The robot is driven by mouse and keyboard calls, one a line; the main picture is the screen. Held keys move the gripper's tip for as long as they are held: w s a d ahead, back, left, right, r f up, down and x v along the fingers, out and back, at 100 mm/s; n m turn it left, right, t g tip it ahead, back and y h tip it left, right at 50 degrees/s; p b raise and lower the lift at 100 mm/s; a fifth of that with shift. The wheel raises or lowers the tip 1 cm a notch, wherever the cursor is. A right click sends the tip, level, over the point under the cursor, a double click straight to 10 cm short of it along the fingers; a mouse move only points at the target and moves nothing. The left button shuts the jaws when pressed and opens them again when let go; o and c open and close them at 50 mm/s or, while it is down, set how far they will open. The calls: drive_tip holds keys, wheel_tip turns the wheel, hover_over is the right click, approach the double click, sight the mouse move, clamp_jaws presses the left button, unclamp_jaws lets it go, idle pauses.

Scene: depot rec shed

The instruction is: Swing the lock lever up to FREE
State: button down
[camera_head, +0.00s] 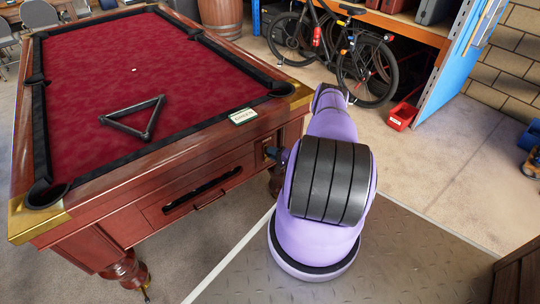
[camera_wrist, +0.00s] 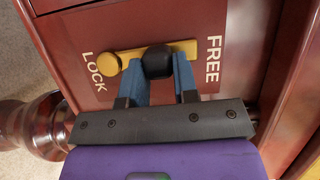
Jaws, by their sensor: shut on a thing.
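The lock lever shows in the wrist view as a brass bar (camera_wrist: 183,47) with a rounded brass end (camera_wrist: 108,63) at the left and a black knob (camera_wrist: 157,62) in front of its middle. The word LOCK (camera_wrist: 92,72) is by the rounded end and FREE (camera_wrist: 213,60) is to the right, past the bar's other end. My gripper (camera_wrist: 159,68) has its blue fingers on both sides of the black knob and is shut on it. In the head view my gripper (camera_head: 277,155) is at the pool table's near end panel, largely hidden by my arm.
The pool table (camera_head: 150,195) has red cloth, a black triangle (camera_head: 137,117) and a small card (camera_head: 243,116) on its rail. A bicycle (camera_head: 340,55), a red bin (camera_head: 401,117) and a blue panel (camera_head: 450,65) stand behind.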

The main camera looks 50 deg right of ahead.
drive_tip(key=shift+s+d+f+m+t, duration=0.15)
drive_tip(key=shift+d+m+t, duration=0.2)
drive_tip(key=shift+m, duration=0.35)
drive_tip(key=c, duration=0.9)
unclamp_jaws()
drive_tip(key=s, duration=0.3)
drive_tip(key=s+d, duration=0.1)
drive_tip(key=s, duration=0.6)
drive_tip(key=shift+s+d+f, duration=0.2)
drive_tip(key=shift+s+d, duration=0.15)
